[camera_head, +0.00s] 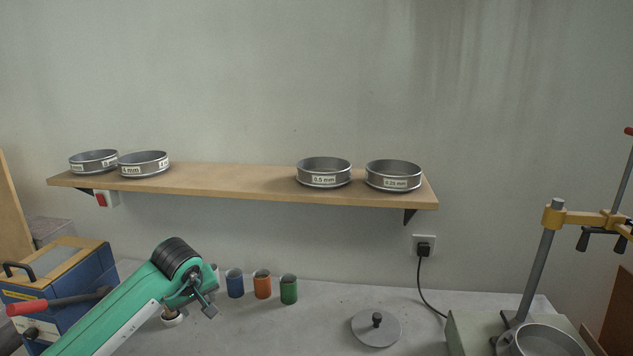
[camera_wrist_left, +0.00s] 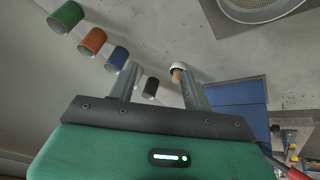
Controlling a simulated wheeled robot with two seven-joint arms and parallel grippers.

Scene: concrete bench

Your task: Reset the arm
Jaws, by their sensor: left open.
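My left arm is green with a black ribbed joint and reaches in from the lower left of the head view. Its left gripper (camera_head: 203,297) is over the bench, left of the small coloured cups. In the left wrist view the gripper (camera_wrist_left: 158,82) has its two grey fingers apart, with nothing held between them. A dark cup (camera_wrist_left: 151,88) shows beyond the gap, and a small white-and-brown object (camera_wrist_left: 178,72) is close to one finger. My right arm and gripper are not in view.
Blue (camera_head: 235,283), orange (camera_head: 262,284) and green (camera_head: 289,289) cups stand on the bench. A blue box (camera_head: 75,270) is at left. A grey lid (camera_head: 376,328) and clamp stand (camera_head: 540,262) are rightward. A wall shelf (camera_head: 235,180) bears several sieves. Bench between cups and lid is clear.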

